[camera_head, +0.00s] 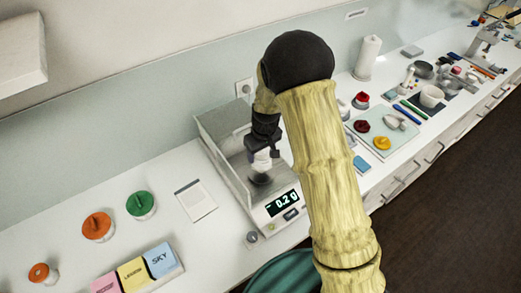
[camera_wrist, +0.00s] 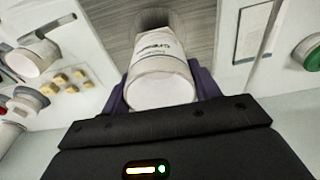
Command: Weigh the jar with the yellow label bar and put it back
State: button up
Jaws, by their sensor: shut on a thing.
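My gripper (camera_head: 262,150) points down inside the shielded weighing scale (camera_head: 240,181), shut on a white jar (camera_head: 262,162). In the wrist view the jar (camera_wrist: 160,62) sits between the dark fingers of my gripper (camera_wrist: 162,92). Its label carries dark print that I cannot read clearly; no yellow bar shows on the visible side. The jar is just above or on the dark pan (camera_head: 261,180); I cannot tell if they touch. The scale display (camera_head: 282,203) reads 0.2 g, with what looks like a minus sign.
Left of the scale are a white card (camera_head: 195,200), a green lid (camera_head: 141,204), an orange lid (camera_head: 97,226) and pink, yellow and blue blocks (camera_head: 160,261). To the right are a tray with red and yellow pots (camera_head: 381,143), a paper roll (camera_head: 367,57) and pens.

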jog(key=shift+f+b, duration=1.4)
jog(key=shift+f, duration=0.8)
jog(key=shift+s+f, duration=0.1)
jog(key=shift+f, duration=0.05)
jog(key=shift+f, duration=0.15)
jog(key=o, duration=1.1)
jog(key=shift+c, duration=0.2)
notch_tip(320, 180, up, 17)
jog(key=s+d+b, duration=0.1)
jog(key=b, duration=0.3)
jog(key=shift+s+r, duration=0.2)
jog(key=shift+s, duration=0.15)
jog(key=shift+d, duration=0.15)
